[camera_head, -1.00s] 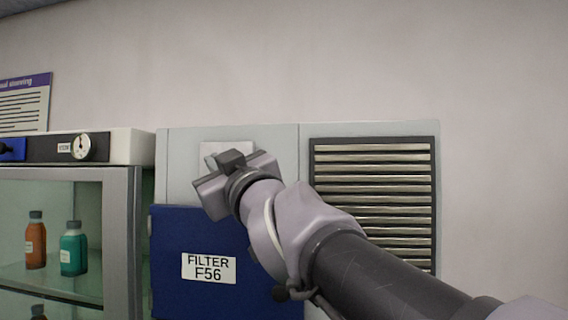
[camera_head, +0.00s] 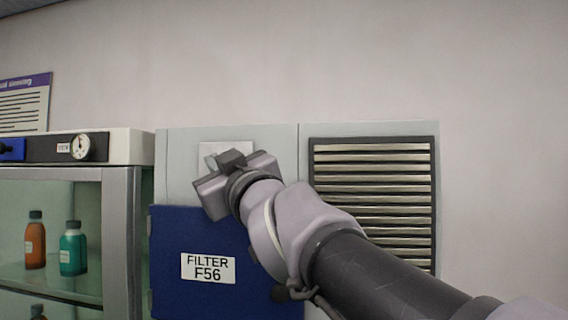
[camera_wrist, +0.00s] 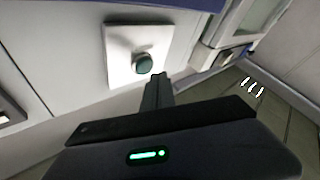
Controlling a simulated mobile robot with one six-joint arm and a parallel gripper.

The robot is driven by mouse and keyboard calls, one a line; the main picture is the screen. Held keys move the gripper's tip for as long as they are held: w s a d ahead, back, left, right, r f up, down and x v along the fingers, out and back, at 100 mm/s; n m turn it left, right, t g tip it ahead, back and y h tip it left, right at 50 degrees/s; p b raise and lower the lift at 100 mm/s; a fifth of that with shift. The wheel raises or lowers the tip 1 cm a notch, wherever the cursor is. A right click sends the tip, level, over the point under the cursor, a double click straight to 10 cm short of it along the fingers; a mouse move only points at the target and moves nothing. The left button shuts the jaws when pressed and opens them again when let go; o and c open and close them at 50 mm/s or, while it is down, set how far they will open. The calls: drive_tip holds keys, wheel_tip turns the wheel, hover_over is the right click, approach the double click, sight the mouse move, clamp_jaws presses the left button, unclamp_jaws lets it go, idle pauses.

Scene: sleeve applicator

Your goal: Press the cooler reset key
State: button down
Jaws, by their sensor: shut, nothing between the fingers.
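A round dark green key (camera_wrist: 143,63) stands out from a white square plate (camera_wrist: 118,52) in the wrist view. The plate (camera_head: 212,149) also shows in the head view, on the upper left of the grey cabinet, partly behind my gripper. The key itself is hidden there. My gripper (camera_wrist: 158,80) is shut and empty. In the wrist view its fingertips appear just beside and below the key, to its lower right. I cannot tell whether they touch it.
The grey cabinet (camera_head: 180,170) carries a blue panel marked FILTER F56 (camera_head: 185,225) below the plate and a slatted grille (camera_head: 372,200) to the right.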

drive_tip(key=shift+w+r, duration=0.1)
drive_tip(key=shift+w, duration=0.05)
drive_tip(key=shift+w, duration=0.3)
drive_tip(key=shift+w+d+p, duration=0.1)
drive_tip(key=shift+w+p, duration=0.3)
drive_tip(key=shift+p, duration=0.15)
idle(0.4)
drive_tip(key=shift+s, duration=0.1)
drive_tip(key=shift+s+b, duration=0.4)
drive_tip(key=shift+s, duration=0.35)
drive_tip(key=shift+s+a+b, duration=0.15)
drive_tip(key=shift+s+b, duration=0.5)
drive_tip(key=shift+s, duration=0.6)
drive_tip(key=shift+s+a+b, duration=0.15)
drive_tip(key=shift+s+b, duration=0.45)
drive_tip(key=shift+s, duration=0.6)
